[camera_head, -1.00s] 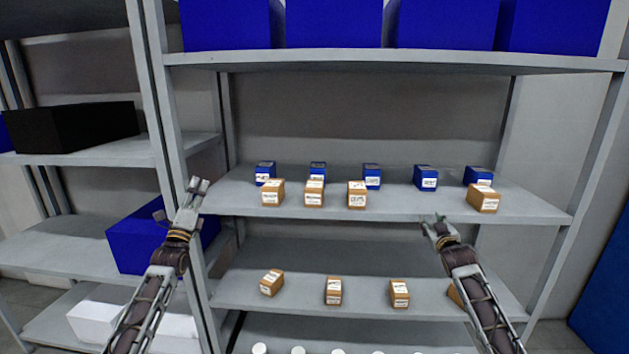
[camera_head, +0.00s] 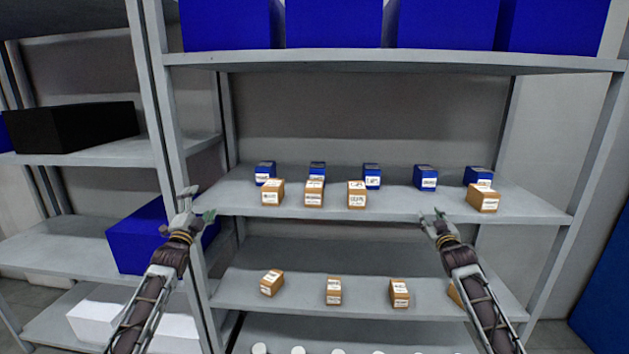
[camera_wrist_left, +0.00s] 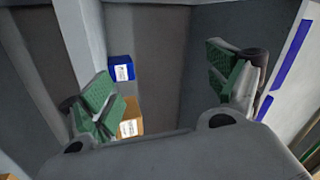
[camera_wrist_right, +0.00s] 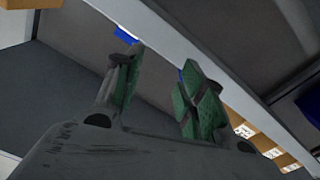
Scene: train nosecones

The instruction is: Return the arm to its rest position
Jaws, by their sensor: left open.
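My left gripper (camera_head: 197,204) is open and empty in front of the left upright of the middle shelf unit. In the left wrist view its green-padded fingers (camera_wrist_left: 168,85) stand wide apart, with a blue box (camera_wrist_left: 121,69) and a brown box (camera_wrist_left: 130,118) beyond them. My right gripper (camera_head: 432,218) is held at the front edge of the shelf that carries the small boxes. In the right wrist view its fingers (camera_wrist_right: 155,85) are apart with nothing between them.
The middle shelf (camera_head: 400,206) holds several small blue boxes (camera_head: 372,176) and brown boxes (camera_head: 357,195). The lower shelf (camera_head: 365,302) holds more brown boxes (camera_head: 333,291). Large blue bins (camera_head: 334,24) stand on top. A blue bin (camera_head: 135,243) and black bin (camera_head: 75,127) are on the left unit.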

